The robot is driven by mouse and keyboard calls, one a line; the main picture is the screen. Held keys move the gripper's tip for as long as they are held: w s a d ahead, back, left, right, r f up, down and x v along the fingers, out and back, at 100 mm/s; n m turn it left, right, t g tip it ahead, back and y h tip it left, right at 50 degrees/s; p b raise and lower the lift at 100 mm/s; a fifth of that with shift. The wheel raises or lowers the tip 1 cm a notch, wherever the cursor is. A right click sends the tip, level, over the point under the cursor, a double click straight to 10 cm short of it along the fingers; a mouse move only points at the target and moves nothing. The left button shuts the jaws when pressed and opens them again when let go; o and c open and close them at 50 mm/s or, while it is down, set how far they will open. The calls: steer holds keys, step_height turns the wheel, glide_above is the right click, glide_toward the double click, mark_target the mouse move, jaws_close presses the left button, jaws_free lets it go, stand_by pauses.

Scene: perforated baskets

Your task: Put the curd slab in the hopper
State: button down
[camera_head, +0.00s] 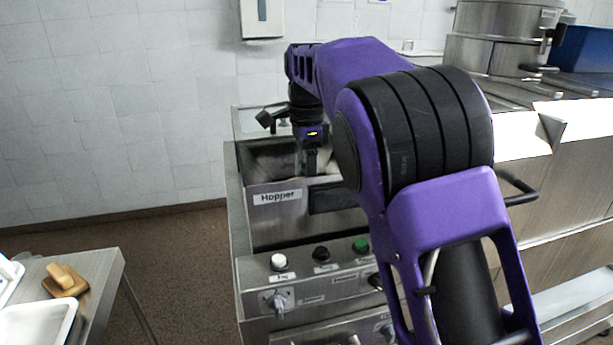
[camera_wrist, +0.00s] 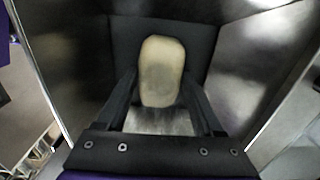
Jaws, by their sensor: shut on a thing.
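The steel hopper (camera_head: 275,214), labelled "Hopper", stands in the middle of the head view. My gripper (camera_head: 309,165) points down into its open top. In the wrist view my gripper (camera_wrist: 160,92) is shut on the pale, rounded curd slab (camera_wrist: 161,62), with one dark finger on each side of it. Shiny hopper walls (camera_wrist: 255,60) surround the fingers and slab. In the head view the slab cannot be told apart clearly, and my arm hides the hopper's right part. Whether the slab touches the hopper's bottom cannot be told.
A control panel (camera_head: 315,276) with buttons and knobs is on the machine's front below the hopper. A steel table (camera_head: 103,272) at left holds white trays (camera_head: 40,322) and brown blocks (camera_head: 66,279). A large steel vessel (camera_head: 492,38) and counter are at right. Open floor lies between table and machine.

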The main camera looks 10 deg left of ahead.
steer(key=shift+f, duration=0.15)
jaws_free()
step_height(320, 180, up, 12)
steer(key=shift+r, duration=0.15)
stand_by(0.4)
